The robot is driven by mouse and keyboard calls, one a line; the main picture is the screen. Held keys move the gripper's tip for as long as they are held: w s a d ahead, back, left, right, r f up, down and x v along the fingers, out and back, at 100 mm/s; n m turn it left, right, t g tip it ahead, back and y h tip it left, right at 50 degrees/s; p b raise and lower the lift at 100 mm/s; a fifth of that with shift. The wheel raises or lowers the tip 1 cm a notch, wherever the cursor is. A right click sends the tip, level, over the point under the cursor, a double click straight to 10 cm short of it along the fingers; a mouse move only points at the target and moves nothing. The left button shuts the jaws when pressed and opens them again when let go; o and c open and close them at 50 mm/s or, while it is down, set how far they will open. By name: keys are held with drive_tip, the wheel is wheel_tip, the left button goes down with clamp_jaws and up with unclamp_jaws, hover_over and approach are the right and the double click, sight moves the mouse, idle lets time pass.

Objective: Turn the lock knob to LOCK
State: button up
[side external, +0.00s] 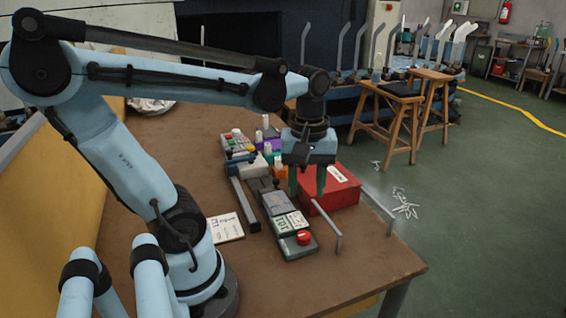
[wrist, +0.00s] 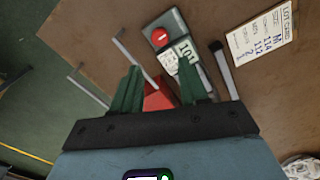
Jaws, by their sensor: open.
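My gripper (side external: 307,182) points down with its two dark green fingers apart and nothing seen between them.
A dark rail (side external: 245,205) lies left of the strip, and a paper card (side external: 226,228) lies beside it. Coloured blocks and white cones crowd behind. The near bench top (side external: 350,268) is clear.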

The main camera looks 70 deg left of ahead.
sight(304, 234)
drive_tip(key=shift+o, duration=1.4)
drive_tip(key=shift+n, duration=0.4)
drive_tip(key=shift+f+n, duration=0.65)
drive_tip(key=shift+f, duration=1.4)
drive_tip(key=shift+f+n, duration=0.6)
drive_tip(key=shift+f, duration=1.4)
drive_tip(key=shift+f+n, duration=0.65)
drive_tip(key=shift+f, duration=1.4)
